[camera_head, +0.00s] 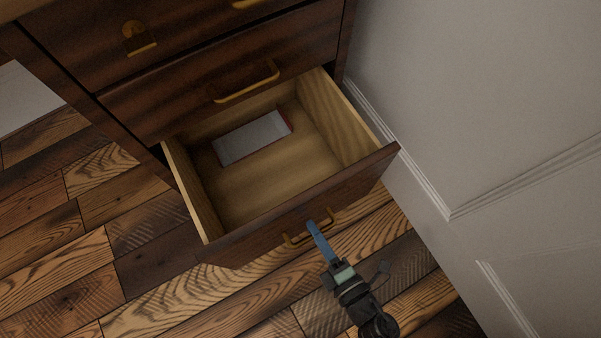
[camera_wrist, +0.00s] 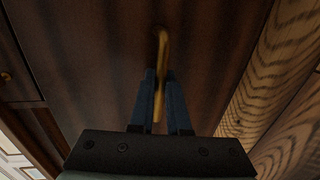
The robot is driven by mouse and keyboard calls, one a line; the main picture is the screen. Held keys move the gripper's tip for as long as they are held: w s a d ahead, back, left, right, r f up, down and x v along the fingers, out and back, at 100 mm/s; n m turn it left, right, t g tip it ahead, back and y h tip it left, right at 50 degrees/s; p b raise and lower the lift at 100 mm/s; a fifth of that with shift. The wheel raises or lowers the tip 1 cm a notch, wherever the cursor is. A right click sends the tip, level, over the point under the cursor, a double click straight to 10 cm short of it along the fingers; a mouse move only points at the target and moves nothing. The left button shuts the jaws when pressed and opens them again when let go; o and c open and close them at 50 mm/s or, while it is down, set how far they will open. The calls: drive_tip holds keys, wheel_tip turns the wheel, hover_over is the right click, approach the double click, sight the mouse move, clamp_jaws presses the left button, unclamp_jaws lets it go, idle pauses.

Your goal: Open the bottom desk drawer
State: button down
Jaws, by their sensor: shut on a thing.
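The bottom desk drawer (camera_head: 300,211) is dark wood and stands pulled well out of the desk, its pale inside showing in the head view. Its brass handle (camera_head: 296,241) is on the front face. My gripper (camera_head: 314,230) is at this handle, with its blue fingers on it. In the wrist view my gripper (camera_wrist: 161,85) is shut on the brass handle (camera_wrist: 162,50), which passes between the two fingers. Part of the handle is hidden by the fingers.
A white and reddish flat item, like a book (camera_head: 252,137), lies inside the drawer. The upper drawers (camera_head: 215,75) are shut. A white panelled wall (camera_head: 470,110) stands close on the right. Plank floor (camera_head: 190,300) is clear in front and left.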

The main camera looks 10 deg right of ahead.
drive_tip(key=f+v, duration=0.1)
drive_tip(key=v, duration=0.5)
drive_tip(key=shift+s, duration=0.15)
drive_tip(key=shift+d+f, duration=0.1)
drive_tip(key=c, duration=0.9)
unclamp_jaws()
drive_tip(key=p+v, duration=0.2)
drive_tip(key=v, duration=1.1)
drive_tip(key=shift+p, duration=0.35)
